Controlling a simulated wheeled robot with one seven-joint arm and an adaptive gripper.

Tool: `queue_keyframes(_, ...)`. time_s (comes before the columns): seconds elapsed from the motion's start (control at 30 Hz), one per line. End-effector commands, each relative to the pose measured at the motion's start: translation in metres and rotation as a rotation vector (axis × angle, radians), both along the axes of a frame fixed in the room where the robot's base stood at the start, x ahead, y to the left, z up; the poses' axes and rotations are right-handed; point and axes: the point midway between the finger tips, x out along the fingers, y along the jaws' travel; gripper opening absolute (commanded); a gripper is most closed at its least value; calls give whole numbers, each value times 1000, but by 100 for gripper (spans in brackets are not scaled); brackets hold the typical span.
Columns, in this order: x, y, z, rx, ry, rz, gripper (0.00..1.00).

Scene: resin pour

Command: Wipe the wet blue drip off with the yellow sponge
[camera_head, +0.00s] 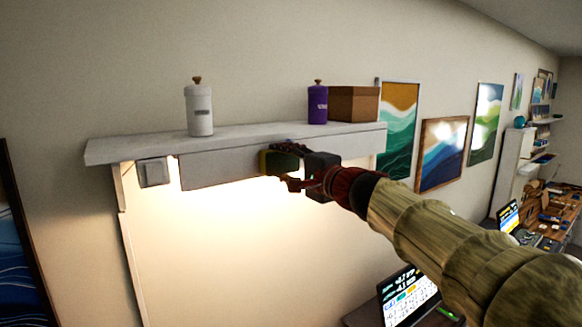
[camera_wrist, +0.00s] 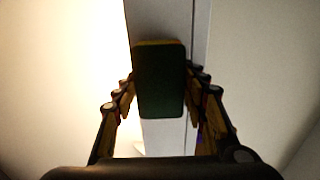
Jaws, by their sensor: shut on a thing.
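My gripper (camera_head: 288,161) is at the front face of the white shelf (camera_head: 225,170), under the purple bottle. It is shut on the sponge (camera_head: 268,163), which looks dark and yellowish in the head view. In the wrist view the sponge (camera_wrist: 160,85) shows a dark green face with a thin yellow edge along its top, between the two fingers of my gripper (camera_wrist: 160,95). The shelf's pale front strip (camera_wrist: 166,22) lies behind it there; I cannot tell whether they touch.
On the shelf top stand a white bottle (camera_head: 199,110), a purple bottle (camera_head: 317,104) and a brown box (camera_head: 353,104). A small grey box (camera_head: 153,172) is at the shelf's left underside. Bright light falls on the wall below. A laptop (camera_head: 408,297) is lower right.

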Motion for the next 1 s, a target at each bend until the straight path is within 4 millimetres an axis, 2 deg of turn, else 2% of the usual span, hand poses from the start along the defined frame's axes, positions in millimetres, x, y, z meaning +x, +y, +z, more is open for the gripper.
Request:
queue_keyframes(0.1,-6,8,-2,0,-1,4,22)
queue_keyframes(0.27,-7,10,2,0,0,1,22)
queue_keyframes(0.67,-6,10,28,0,-2,0,22)
queue_keyframes(1.0,6,-5,25,1,-1,-3,22)
